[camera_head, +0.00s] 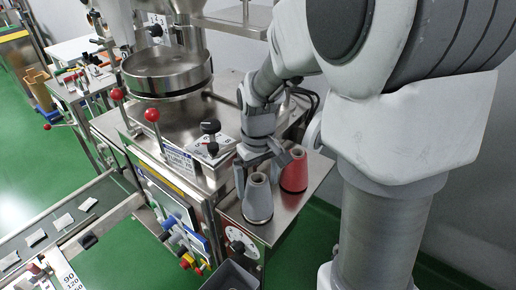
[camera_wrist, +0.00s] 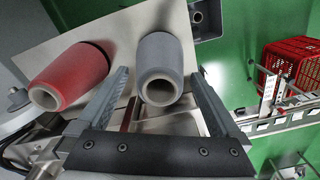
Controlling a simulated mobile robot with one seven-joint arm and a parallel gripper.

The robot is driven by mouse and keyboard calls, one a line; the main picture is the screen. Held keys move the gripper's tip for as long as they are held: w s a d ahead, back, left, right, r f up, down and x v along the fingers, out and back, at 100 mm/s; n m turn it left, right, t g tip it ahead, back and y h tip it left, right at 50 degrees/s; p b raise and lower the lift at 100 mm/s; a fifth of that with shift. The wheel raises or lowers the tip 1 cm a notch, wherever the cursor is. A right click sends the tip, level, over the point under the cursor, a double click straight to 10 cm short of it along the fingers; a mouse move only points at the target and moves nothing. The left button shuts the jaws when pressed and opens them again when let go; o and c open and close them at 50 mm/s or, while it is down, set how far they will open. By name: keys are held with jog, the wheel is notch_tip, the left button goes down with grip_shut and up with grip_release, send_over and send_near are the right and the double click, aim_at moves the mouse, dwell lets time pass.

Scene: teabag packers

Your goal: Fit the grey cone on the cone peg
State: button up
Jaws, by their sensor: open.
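The grey cone (camera_head: 258,203) stands upright, narrow end up, on the steel shelf at the machine's front right corner. It also shows in the wrist view (camera_wrist: 161,55), with its open narrow end towards the camera. My gripper (camera_head: 258,184) is open above and around the grey cone. In the wrist view its two fingers (camera_wrist: 158,74) lie either side of the cone, with a visible gap at each side. I cannot make out the cone peg with certainty in either view.
A red cone (camera_head: 294,172) stands close beside the grey one, just outside one finger; the wrist view shows it too (camera_wrist: 68,77). A grey bin (camera_head: 231,276) sits below the shelf. Red-knobbed levers (camera_head: 152,115) and a round steel bowl (camera_head: 167,68) are to the left.

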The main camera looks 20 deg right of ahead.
notch_tip(320, 180, up, 15)
jog(key=p, duration=0.1)
jog(key=shift+r, duration=0.1)
dwell(0.3)
jog(key=s+m+t, duration=0.2)
jog(key=s+t, duration=0.3)
jog(key=s, duration=0.8)
jog(key=shift+s+m+t, duration=0.3)
jog(key=shift+s+m, duration=0.1)
